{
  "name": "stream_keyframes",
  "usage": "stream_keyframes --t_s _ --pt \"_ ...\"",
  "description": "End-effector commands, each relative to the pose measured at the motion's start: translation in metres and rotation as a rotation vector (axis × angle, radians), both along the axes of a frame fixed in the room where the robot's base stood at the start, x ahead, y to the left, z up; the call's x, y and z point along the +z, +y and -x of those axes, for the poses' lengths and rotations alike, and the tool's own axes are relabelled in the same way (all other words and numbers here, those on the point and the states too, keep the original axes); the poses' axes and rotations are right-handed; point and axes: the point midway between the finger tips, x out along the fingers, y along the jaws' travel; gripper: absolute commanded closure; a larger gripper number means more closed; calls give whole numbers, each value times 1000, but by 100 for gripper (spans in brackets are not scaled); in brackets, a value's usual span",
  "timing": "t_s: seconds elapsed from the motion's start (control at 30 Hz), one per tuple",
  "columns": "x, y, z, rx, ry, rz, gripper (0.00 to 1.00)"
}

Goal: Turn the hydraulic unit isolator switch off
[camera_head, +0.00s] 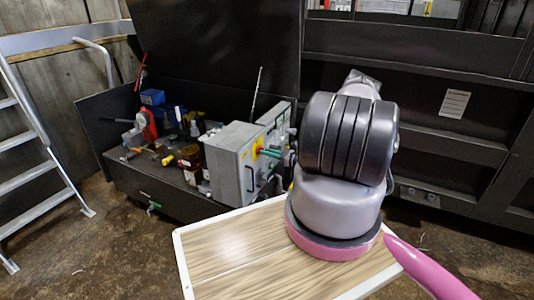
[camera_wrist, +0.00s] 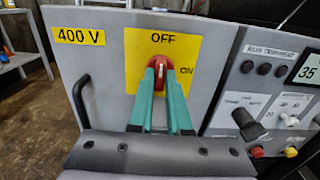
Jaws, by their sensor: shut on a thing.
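The isolator switch is a red rotary knob (camera_wrist: 159,64) on a yellow plate (camera_wrist: 190,52) marked OFF at the top and ON at the right. A pale mark on the knob runs nearly upright, below the word OFF. My gripper (camera_wrist: 161,72) has its two green fingers shut on the knob, one on each side, and hides its lower part. In the head view, my gripper (camera_head: 270,152) reaches the yellow plate (camera_head: 256,147) on the front of the grey box (camera_head: 230,158). The knob itself is not clear there.
A black handle (camera_wrist: 82,100) is left of the plate, below a 400 V label (camera_wrist: 80,36). A control panel (camera_wrist: 270,85) with knobs and buttons is close on the right. Tools (camera_head: 180,150) clutter the bench behind the box. A ladder (camera_head: 35,130) stands at the left.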

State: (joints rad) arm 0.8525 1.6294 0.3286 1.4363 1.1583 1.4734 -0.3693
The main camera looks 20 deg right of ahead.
Motion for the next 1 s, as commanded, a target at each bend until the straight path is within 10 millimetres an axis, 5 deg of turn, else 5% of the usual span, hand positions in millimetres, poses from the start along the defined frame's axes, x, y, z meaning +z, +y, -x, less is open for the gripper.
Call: stream_keyframes --t_s 0.4,0.5,1.0 --pt "-2 0 2 1 -1 9 100" --pt "-2 0 1 1 -1 9 54" --pt "-1 -13 15 -2 -3 8 54"
